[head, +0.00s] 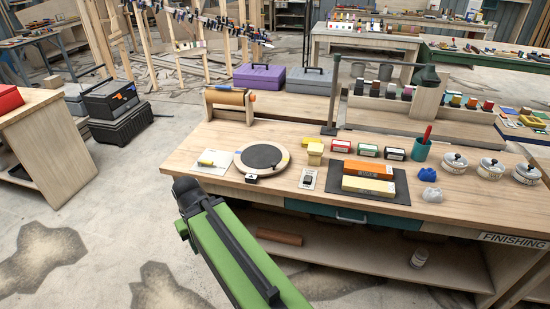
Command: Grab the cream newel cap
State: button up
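A small pale cream-yellow block with a wider top (315,153), which looks like the cream newel cap, stands upright on the wooden workbench (225,140). It sits right of the round grey turntable-like disc (263,158) and left of a red-labelled box (341,146). Nothing touches its top. My green arm reaches up from the bottom of the head view, and its dark end is in front of the bench's left front corner, left of and nearer than the cap. No gripper fingers show, so their state and hold are hidden.
Near the cap are a small card with a black item (308,178), a dark mat with orange (368,169) and cream (368,187) blocks, and small boxes. A paper roll (229,98) stands behind. A dark post (332,95) rises behind the cap. Open floor lies left.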

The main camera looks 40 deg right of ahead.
aim_at(315, 150)
jog(key=u, duration=2.1)
jog(key=k, duration=1.85)
jog(key=z, duration=1.4)
jog(key=i, duration=1.7)
